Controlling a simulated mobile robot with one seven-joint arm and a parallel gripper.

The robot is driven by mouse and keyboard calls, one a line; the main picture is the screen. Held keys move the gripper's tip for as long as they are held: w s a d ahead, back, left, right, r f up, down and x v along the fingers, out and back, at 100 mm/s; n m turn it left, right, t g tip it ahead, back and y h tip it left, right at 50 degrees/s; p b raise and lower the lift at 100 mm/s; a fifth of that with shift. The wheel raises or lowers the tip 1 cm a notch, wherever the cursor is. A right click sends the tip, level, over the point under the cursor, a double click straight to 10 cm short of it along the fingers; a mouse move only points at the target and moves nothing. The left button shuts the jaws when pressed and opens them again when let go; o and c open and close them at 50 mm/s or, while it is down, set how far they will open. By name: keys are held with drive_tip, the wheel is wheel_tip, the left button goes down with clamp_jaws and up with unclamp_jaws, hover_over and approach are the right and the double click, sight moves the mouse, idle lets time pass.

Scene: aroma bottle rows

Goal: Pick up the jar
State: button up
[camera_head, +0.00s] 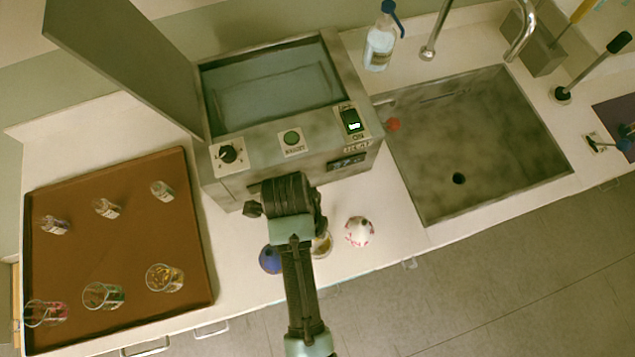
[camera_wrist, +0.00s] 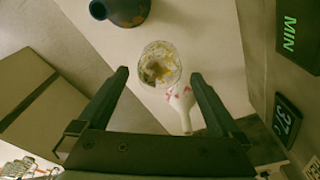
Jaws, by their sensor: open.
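A clear glass jar (camera_wrist: 160,65) with yellowish and brown contents stands on the white counter. In the head view the jar (camera_head: 322,245) is partly hidden by my arm. My gripper (camera_wrist: 159,76) is open and empty. In the wrist view its two fingers point toward the jar, whose round top appears between and just beyond the fingertips. I cannot tell the exact gap in depth. Other glass jars with contents, such as one with yellow bits (camera_head: 165,279), stand on the brown tray (camera_head: 130,235) at the left.
A dark blue vase (camera_head: 270,260) and a white vase with pink marks (camera_head: 360,232) stand close on either side of the jar. The vases also show in the wrist view (camera_wrist: 122,10) (camera_wrist: 182,108). A metal bath with raised lid (camera_head: 290,142) stands behind. A sink (camera_head: 480,150) is at right.

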sight(320, 245)
drive_tip(key=shift+s+d+f+p, duration=0.1)
drive_tip(key=shift+d+f+p, duration=0.15)
drive_tip(key=shift+f, duration=0.7)
drive_tip(key=shift+s+d+f+p, duration=0.1)
drive_tip(key=shift+d+f+p, duration=0.1)
drive_tip(key=shift+f, duration=0.75)
drive_tip(key=shift+d+f+p, duration=0.2)
drive_tip(key=shift+d+f, duration=0.05)
drive_tip(key=shift+f, duration=0.7)
drive_tip(key=shift+c, duration=0.2)
drive_tip(key=c, duration=1.1)
drive_tip(key=shift+c, duration=0.3)
drive_tip(key=shift+r, duration=0.15)
